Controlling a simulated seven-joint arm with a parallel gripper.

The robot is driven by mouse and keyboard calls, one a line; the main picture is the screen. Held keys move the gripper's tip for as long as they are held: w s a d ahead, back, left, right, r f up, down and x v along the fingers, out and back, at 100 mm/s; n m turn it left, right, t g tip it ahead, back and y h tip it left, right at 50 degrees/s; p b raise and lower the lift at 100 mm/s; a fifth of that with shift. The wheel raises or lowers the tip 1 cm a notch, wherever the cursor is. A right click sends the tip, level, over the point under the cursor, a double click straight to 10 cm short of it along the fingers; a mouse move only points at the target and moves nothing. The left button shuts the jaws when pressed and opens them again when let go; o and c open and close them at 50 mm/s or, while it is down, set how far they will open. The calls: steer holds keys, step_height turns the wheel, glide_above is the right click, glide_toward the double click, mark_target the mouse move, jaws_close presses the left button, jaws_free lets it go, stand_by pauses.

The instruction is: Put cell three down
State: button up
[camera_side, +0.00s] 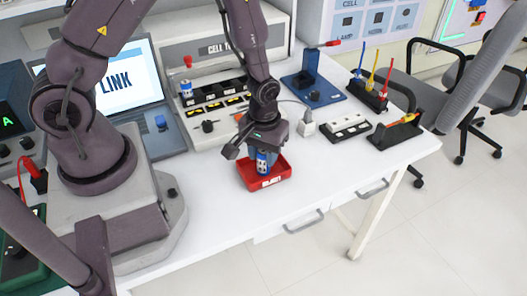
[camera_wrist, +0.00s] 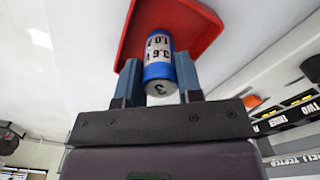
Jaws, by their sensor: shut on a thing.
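Cell three is a blue cylinder with a white label; in the wrist view the cell (camera_wrist: 160,62) shows a "3" on its grey end. My gripper (camera_wrist: 158,75) is shut on it, with a blue finger on each side. In the side view the cell (camera_side: 262,163) is upright in my gripper (camera_side: 262,155), over or inside the red tray (camera_side: 265,182). I cannot tell whether its lower end touches the tray floor. The red tray also shows behind the cell in the wrist view (camera_wrist: 190,22), and its front label is partly readable in the side view.
The cell tester (camera_side: 215,100) with labelled slots stands behind the tray, and another blue cell (camera_side: 186,92) stands at its left. A laptop (camera_side: 125,85) is at the left. A white block (camera_side: 347,127) and tool racks (camera_side: 368,92) are at the right. The table front is clear.

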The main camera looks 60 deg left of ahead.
steer(key=shift+f, duration=0.15)
steer(key=o, duration=1)
steer(key=shift+c, duration=0.2)
steer(key=s+r+m+t, duration=0.2)
steer(key=r, duration=1)
steer(key=s+r+m+t, duration=0.1)
steer(key=s+r+m, duration=0.1)
steer(key=r, duration=1)
steer(key=s+r+m+t, duration=0.2)
steer(key=s+r+m, duration=0.1)
steer(key=s+r, duration=0.4)
steer(key=shift+s+t, duration=0.2)
steer(key=shift+t, duration=0.1)
